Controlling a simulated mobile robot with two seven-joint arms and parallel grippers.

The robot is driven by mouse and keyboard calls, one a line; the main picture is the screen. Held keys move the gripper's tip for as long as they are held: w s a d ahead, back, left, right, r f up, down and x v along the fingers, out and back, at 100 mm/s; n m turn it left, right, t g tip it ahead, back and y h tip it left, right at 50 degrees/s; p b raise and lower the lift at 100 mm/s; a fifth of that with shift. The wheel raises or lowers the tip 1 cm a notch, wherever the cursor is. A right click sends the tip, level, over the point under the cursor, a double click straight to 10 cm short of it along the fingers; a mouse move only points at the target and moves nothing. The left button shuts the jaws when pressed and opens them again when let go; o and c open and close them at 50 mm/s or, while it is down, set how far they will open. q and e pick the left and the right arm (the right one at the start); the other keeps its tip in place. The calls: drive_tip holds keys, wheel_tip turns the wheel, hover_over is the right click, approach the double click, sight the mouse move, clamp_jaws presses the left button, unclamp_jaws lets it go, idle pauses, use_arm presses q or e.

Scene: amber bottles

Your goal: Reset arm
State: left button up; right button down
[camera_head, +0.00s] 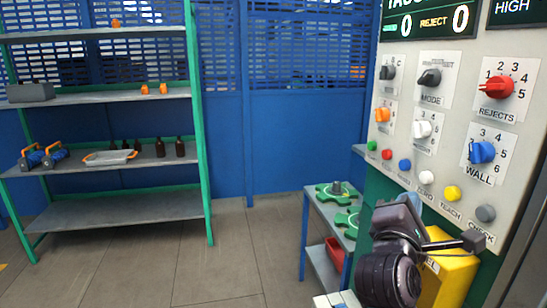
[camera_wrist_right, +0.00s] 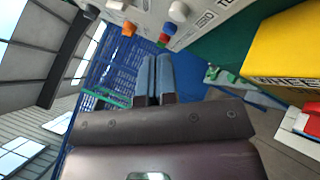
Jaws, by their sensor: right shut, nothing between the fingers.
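My right arm comes in at the lower right of the head view, in front of the control panel (camera_head: 452,130). My left gripper is in neither view.
A green-framed shelf (camera_head: 110,95) at the left holds amber bottles (camera_head: 160,147), a tray (camera_head: 110,157) and blue-orange items (camera_head: 42,156). A small table (camera_head: 318,218) with green parts stands near the panel. A yellow box (camera_head: 440,275) is behind my right arm. The middle floor is clear.

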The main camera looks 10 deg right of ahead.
drive_tip(key=a+r+n+t+y, duration=0.1)
drive_tip(key=a+r+n+t, duration=0.25)
drive_tip(key=n, duration=0.65)
drive_tip(key=a+r+n+t, duration=0.2)
drive_tip(key=n+t, duration=0.3)
drive_tip(key=n, duration=0.5)
drive_tip(key=w+a+f+n+t+y, duration=0.1)
drive_tip(key=a+f+n+y, duration=0.15)
drive_tip(key=n+y, duration=0.5)
drive_tip(key=a+f+n+t+y, duration=0.1)
drive_tip(key=f+n+y, duration=0.25)
drive_tip(key=n, duration=0.65)
wheel_tip(320, 180, down, 17)
drive_tip(key=a+n+g+y, duration=0.1)
drive_tip(key=n+g+y, duration=0.45)
drive_tip(key=n, duration=0.85)
drive_tip(key=s+d+f+n+g+h, duration=0.1)
drive_tip(key=s+f+n+g, duration=0.15)
drive_tip(key=f, duration=0.45)
drive_tip(key=s+d+f+n+g+h, duration=0.1)
drive_tip(key=s+d+f+n+g, duration=0.15)
drive_tip(key=f, duration=0.45)
drive_tip(key=s+d+f+g+h, duration=0.1)
drive_tip(key=s+d+f+g, duration=0.1)
drive_tip(key=s+f, duration=0.4)
drive_tip(key=s+d+f+g+h, duration=0.1)
drive_tip(key=s+d+f+g, duration=0.1)
drive_tip(key=s+f, duration=0.4)
drive_tip(key=s, duration=0.4)
drive_tip(key=shift+s, duration=0.2)
